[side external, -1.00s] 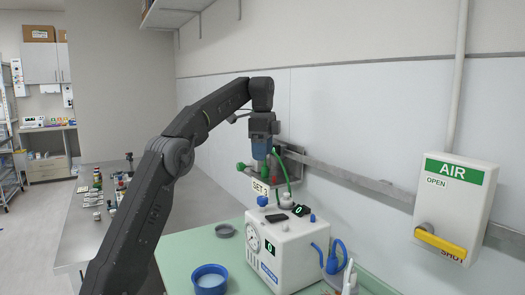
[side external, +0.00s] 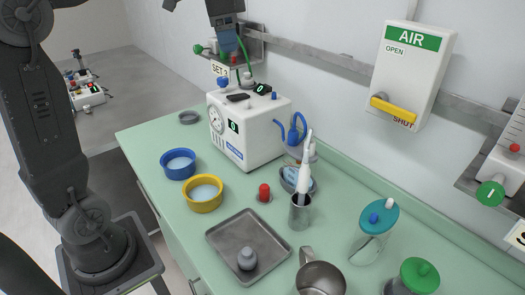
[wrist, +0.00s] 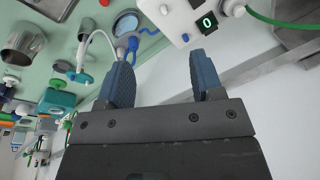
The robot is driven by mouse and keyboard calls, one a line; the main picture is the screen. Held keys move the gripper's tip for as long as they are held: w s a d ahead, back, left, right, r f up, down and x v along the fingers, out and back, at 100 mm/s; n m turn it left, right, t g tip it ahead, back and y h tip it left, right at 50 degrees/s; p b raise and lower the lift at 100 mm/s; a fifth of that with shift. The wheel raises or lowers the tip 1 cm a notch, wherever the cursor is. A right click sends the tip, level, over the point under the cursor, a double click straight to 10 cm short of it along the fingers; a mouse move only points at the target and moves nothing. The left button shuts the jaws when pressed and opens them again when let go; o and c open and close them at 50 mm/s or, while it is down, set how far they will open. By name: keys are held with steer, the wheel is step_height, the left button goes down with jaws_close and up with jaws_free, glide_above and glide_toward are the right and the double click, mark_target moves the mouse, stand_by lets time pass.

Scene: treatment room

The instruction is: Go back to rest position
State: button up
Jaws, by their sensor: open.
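My gripper (side external: 228,45) hangs at the top of the side view, in front of the wall bracket marked SET 3 (side external: 220,69) and above the rear of the white machine (side external: 255,125). Its blue fingers point down. In the wrist view my gripper (wrist: 162,70) is open, with a clear gap and nothing between the fingers. The white machine (wrist: 180,20) shows beyond the fingertips there. The top of my arm is cut off by the side view's upper edge.
The green bench holds a blue bowl (side external: 178,164), a yellow bowl (side external: 203,192), a metal tray (side external: 221,250), a steel cup (side external: 300,213) and a jug (side external: 321,277).

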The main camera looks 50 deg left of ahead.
steer(key=s+d+f+n+t, duration=0.1)
steer(key=s+d+f+n, duration=0.1)
steer(key=s+d+f, duration=0.4)
steer(key=s+d+f+n+t, duration=0.2)
steer(key=s+d+f, duration=0.5)
steer(key=s, duration=0.5)
steer(key=shift+f+n+t+h, duration=0.3)
steer(key=shift+f+n+h, duration=0.1)
steer(key=shift+f+n, duration=0.4)
